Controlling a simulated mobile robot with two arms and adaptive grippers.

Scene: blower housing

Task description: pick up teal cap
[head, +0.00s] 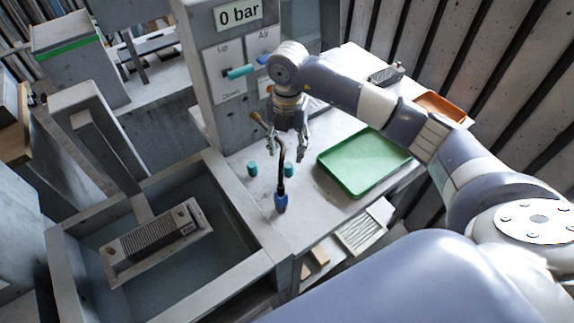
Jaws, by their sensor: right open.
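Two small teal caps stand on the grey worktop, one on the left (252,169) and one on the right (289,170). I cannot tell which of them the task means. My right gripper (287,150) points down with its fingers apart and empty, above the worktop near the right cap. A dark bent tube with a blue end (281,203) crosses in front of the gripper and partly hides the view between the fingers and the right cap. My left gripper does not show.
A green tray (362,163) lies to the right of the caps, with an orange tray (440,107) behind it. A sunken basin (75,285) with a finned grey block (155,243) is on the left. The "0 bar" panel (222,65) with a teal lever (240,72) stands behind.

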